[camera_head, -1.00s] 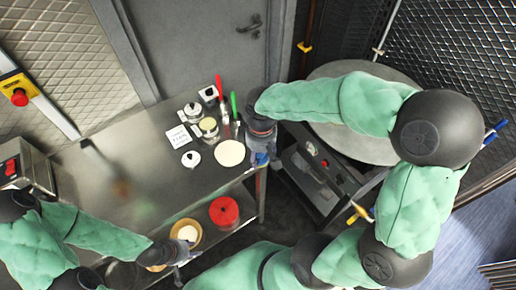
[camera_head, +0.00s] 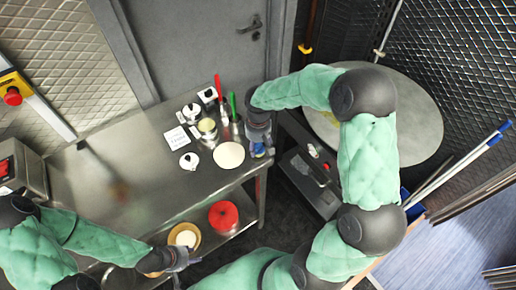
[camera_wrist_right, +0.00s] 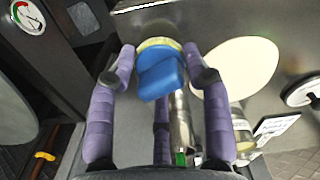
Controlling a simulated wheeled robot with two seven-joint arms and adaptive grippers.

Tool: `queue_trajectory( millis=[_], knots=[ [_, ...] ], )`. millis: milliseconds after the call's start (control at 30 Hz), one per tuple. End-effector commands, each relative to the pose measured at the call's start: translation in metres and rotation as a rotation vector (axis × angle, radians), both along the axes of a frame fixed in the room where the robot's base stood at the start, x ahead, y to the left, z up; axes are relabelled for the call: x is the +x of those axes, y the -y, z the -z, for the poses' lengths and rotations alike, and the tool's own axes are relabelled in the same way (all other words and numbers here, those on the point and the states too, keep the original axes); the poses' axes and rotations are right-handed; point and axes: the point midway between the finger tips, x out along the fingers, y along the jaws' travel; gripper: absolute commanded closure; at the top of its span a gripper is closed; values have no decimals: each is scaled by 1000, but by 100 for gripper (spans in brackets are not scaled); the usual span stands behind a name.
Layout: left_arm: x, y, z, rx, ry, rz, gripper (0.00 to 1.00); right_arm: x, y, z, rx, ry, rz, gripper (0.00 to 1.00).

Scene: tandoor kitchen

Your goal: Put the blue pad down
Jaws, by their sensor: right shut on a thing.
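The blue pad (camera_wrist_right: 160,75) is between the purple fingers of my right gripper (camera_wrist_right: 160,70) in the right wrist view, with a pale yellow rounded part at its far end. My right gripper (camera_head: 258,148) is shut on it at the right edge of the steel table (camera_head: 140,160). In the head view only a little of the blue pad (camera_head: 258,151) shows below the wrist. I cannot tell whether the pad touches the table. My left gripper (camera_head: 182,260) is low at the table's front edge, beside a wooden bowl (camera_head: 193,228); its fingers are too small to read.
A cream disc (camera_head: 229,155) lies just left of my right gripper. Jars (camera_head: 207,128), a white card (camera_head: 177,139) and red- and green-handled tools (camera_head: 218,90) stand behind it. A red round container (camera_head: 223,215) sits on the lower shelf. The table's left part is largely clear.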

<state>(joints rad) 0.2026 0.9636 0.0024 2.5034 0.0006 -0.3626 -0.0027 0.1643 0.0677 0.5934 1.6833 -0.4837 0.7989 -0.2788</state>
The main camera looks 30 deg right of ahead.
Motion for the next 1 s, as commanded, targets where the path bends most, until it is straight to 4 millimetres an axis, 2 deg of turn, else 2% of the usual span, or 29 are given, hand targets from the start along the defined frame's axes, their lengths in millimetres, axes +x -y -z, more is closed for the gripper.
queue_trajectory(
  millis=[33,100,467,500,567,600,1000],
  knots=[
    [0,0,3,0,0,0,60,0,0,8,0,-1,1,77],
    [0,0,4,0,0,0,60,0,0,12,0,2,0,77],
    [0,0,5,0,0,0,60,0,0,15,0,2,0,77],
    [0,0,6,0,0,0,60,0,0,16,0,2,0,48],
    [0,0,5,0,0,0,60,0,0,15,0,2,0,31],
    [0,0,5,0,0,0,60,0,0,15,0,2,0,27],
    [0,0,2,0,0,0,60,0,0,11,-1,3,0,27]
  ],
)
